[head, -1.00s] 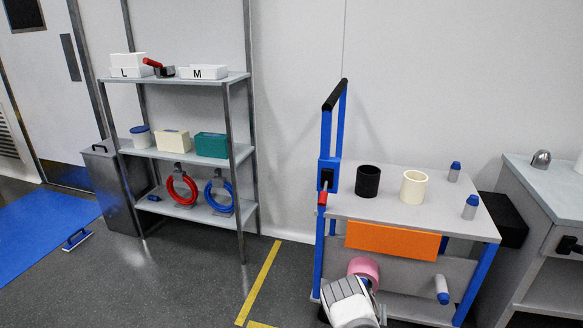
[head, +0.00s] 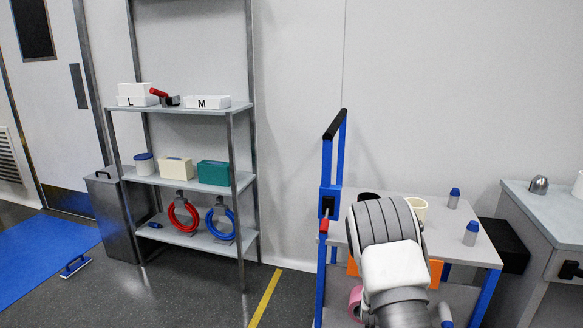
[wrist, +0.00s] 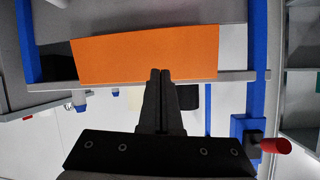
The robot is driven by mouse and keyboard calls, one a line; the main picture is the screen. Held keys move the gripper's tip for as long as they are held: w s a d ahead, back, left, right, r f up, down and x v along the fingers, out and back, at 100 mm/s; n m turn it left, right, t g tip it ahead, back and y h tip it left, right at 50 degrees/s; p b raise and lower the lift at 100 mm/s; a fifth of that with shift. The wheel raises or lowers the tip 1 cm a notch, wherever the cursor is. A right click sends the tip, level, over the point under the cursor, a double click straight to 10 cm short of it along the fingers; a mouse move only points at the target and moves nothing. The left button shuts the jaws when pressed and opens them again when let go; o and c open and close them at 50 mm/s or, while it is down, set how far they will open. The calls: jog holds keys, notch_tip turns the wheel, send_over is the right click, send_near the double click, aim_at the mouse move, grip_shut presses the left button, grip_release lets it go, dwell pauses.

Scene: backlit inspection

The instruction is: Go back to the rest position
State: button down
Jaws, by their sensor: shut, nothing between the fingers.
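My gripper (wrist: 159,78) shows in the wrist view with its two dark fingers together and nothing between them. In that view its fingertips overlap the lower edge of an orange panel (wrist: 148,55) on the cart. In the head view my arm rises in front of the cart (head: 345,228), and the gripper's fingers are hidden there. The arm covers most of the orange panel (head: 436,270) and part of a black cup (head: 368,196). A cream cup (head: 418,207) stands just right of the arm on the cart top.
The cart has a blue post with a black handle (head: 336,124) and a red lever (head: 324,226). Grey-blue pegs (head: 471,233) stand on its right side. A shelf rack (head: 180,181) with boxes and rings stands at left. A grey bench (head: 550,215) is at far right. Floor between rack and cart is clear.

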jog(key=s+a+r+n+g+y, duration=0.15)
jog(key=s+a+r, duration=0.35)
jog(key=s+r, duration=0.5)
jog(key=s+a+r+n+g+y, duration=0.1)
jog(key=s+a+r+g+y, duration=0.25)
jog(key=r, duration=0.95)
jog(key=s+a+r+n+g, duration=0.1)
jog(key=s+a+r+n, duration=0.1)
jog(key=s, duration=1.2)
jog(key=s+a+r+n+g, duration=0.1)
jog(key=s+a+r+n, duration=0.15)
jog(key=s, duration=1.25)
notch_tip(320, 180, up, 29)
jog(key=m+p, duration=0.1)
jog(key=p, duration=2.7)
jog(key=shift+w+d+p, duration=0.3)
jog(key=shift+w+d, duration=0.15)
